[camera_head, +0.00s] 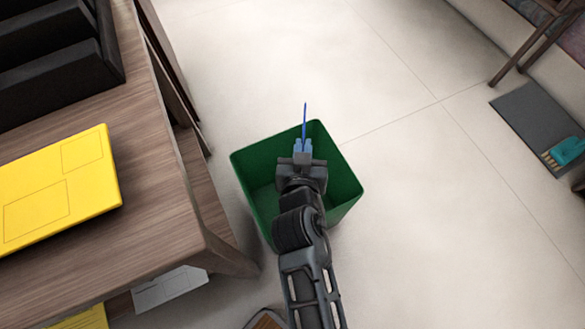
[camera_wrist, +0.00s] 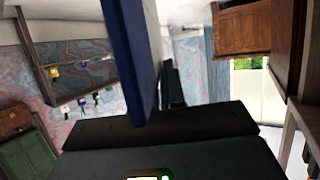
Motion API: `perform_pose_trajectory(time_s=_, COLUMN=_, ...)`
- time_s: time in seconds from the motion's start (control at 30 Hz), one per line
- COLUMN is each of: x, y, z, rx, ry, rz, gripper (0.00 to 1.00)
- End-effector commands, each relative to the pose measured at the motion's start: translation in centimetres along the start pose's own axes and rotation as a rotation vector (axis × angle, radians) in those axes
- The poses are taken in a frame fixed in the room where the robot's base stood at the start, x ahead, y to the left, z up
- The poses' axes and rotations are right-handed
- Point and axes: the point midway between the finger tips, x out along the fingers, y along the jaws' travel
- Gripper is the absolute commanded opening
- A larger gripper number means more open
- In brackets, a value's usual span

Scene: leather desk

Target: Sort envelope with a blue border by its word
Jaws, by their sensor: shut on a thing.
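My gripper (camera_head: 302,150) is shut on the blue-bordered envelope (camera_head: 305,117), which shows in the head view as a thin blue strip seen edge-on. The envelope stands upright from the jaws. My gripper is above the open green bin (camera_head: 345,185) on the floor, and part of the bin is hidden behind my arm. In the wrist view the envelope (camera_wrist: 129,55) rises from the dark jaws as a blue strip with a pale side. Its word cannot be read in either view.
The wooden desk (camera_head: 150,160) is at the left, with a black sorter (camera_head: 55,55) and a yellow flat item (camera_head: 60,185) on it. A pale sheet (camera_head: 170,288) lies low by the desk. A dark mat (camera_head: 525,115) lies at the right. The floor beyond the bin is clear.

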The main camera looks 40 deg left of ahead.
Motion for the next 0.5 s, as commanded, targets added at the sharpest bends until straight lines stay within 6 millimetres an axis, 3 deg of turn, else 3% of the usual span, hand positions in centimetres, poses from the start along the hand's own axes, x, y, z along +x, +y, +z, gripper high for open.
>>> perform_pose_trajectory(time_s=0.5, x=1.9, y=0.0, z=4.6, rx=0.0, ry=0.0, rz=0.0, gripper=0.0)
